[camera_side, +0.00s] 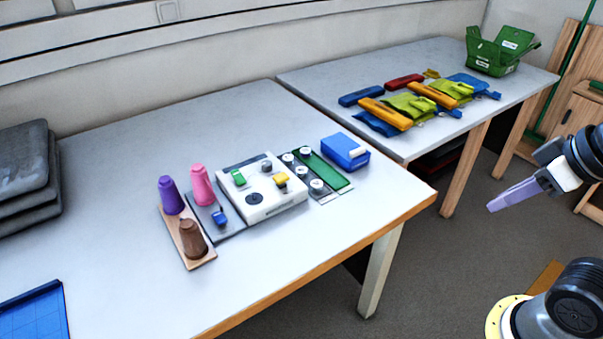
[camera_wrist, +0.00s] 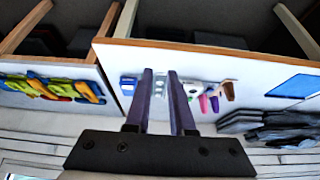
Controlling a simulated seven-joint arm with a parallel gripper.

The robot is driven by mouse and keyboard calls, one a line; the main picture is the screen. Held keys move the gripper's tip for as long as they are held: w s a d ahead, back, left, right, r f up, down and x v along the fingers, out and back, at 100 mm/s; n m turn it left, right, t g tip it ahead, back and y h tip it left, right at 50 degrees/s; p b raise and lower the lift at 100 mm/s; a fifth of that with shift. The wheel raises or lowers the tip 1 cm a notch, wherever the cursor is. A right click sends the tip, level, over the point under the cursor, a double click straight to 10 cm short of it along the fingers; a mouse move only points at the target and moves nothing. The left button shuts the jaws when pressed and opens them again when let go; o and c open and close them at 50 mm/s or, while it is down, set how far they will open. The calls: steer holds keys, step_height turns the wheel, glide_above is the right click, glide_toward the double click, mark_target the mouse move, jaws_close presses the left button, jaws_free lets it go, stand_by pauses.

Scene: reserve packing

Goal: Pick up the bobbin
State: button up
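Bobbin-like cones stand upright on the near table: a purple cone (camera_side: 171,196), a pink cone (camera_side: 201,184) and a brown cone (camera_side: 192,239). The brown one is on a wooden board (camera_side: 205,262). Several small grey-white cylinders (camera_side: 317,187) stand beside a green strip; I cannot tell which item is the bobbin. In the wrist view the pink cone (camera_wrist: 203,103), purple cone (camera_wrist: 214,103) and brown cone (camera_wrist: 229,90) show right of the fingers. My gripper (camera_wrist: 162,72) is open and empty, fingers apart. In the side view my gripper (camera_side: 498,206) hangs off the table's right side, away from everything.
A white device (camera_side: 262,205) with coloured parts sits mid-table, with a blue box (camera_side: 345,151) to its right. A blue mat (camera_side: 32,315) and dark stacked slabs (camera_side: 25,170) lie left. The far table holds coloured pouches and a green crate (camera_side: 497,55). The near table's front is clear.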

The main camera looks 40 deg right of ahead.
steer(key=o, duration=0.6)
steer(key=shift+c, duration=0.2)
